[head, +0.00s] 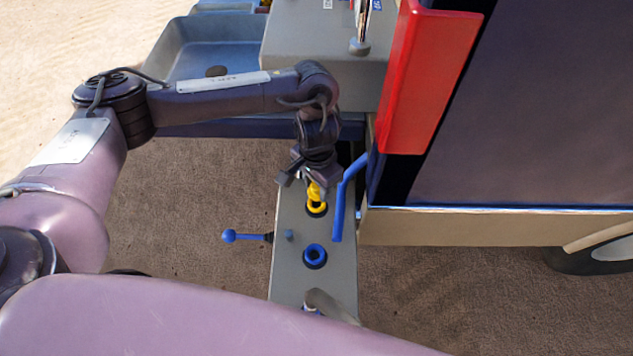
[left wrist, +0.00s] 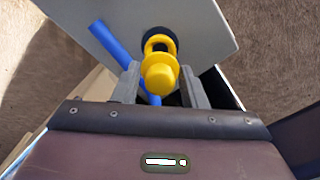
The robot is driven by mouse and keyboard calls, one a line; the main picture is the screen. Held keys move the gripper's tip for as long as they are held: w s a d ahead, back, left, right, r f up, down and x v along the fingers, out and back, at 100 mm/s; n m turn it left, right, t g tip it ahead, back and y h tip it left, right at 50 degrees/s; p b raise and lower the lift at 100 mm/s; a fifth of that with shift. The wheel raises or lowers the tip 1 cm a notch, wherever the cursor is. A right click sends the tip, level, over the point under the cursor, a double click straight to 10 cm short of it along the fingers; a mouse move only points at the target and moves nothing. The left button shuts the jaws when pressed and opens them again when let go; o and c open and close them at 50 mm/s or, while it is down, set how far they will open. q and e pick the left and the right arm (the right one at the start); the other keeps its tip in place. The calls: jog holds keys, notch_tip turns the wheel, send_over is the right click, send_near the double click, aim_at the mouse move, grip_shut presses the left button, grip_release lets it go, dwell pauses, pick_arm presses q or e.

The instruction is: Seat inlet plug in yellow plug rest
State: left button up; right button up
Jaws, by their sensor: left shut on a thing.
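My left gripper (head: 314,184) points down over the grey panel and is shut on a yellow plug (head: 315,190). In the left wrist view the plug (left wrist: 159,76) sits between the two grey fingers (left wrist: 159,88), its rounded end towards the camera. A yellow ring (head: 316,207), which looks like the yellow plug rest, lies in a dark round opening on the panel, right by the plug. It also shows just beyond the plug in the left wrist view (left wrist: 160,43). The plug overlaps the ring in both views, so I cannot tell whether they touch. My right gripper is out of view.
The grey panel (head: 288,275) also carries a blue ring (head: 314,256). A blue bar (head: 343,200) rises close to the right of my gripper. A blue-knobbed lever (head: 229,236) sticks out left. A red block (head: 425,75) stands at upper right.

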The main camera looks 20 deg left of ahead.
pick_arm(q)
jog(key=shift+f, duration=0.1)
dwell(0.5)
jog(key=shift+f, duration=0.1)
jog(key=shift+f, duration=0.35)
jog(key=shift+f, duration=0.2)
jog(key=shift+f, duration=0.25)
jog(key=shift+f, duration=0.3)
jog(key=shift+f, duration=0.2)
dwell(0.4)
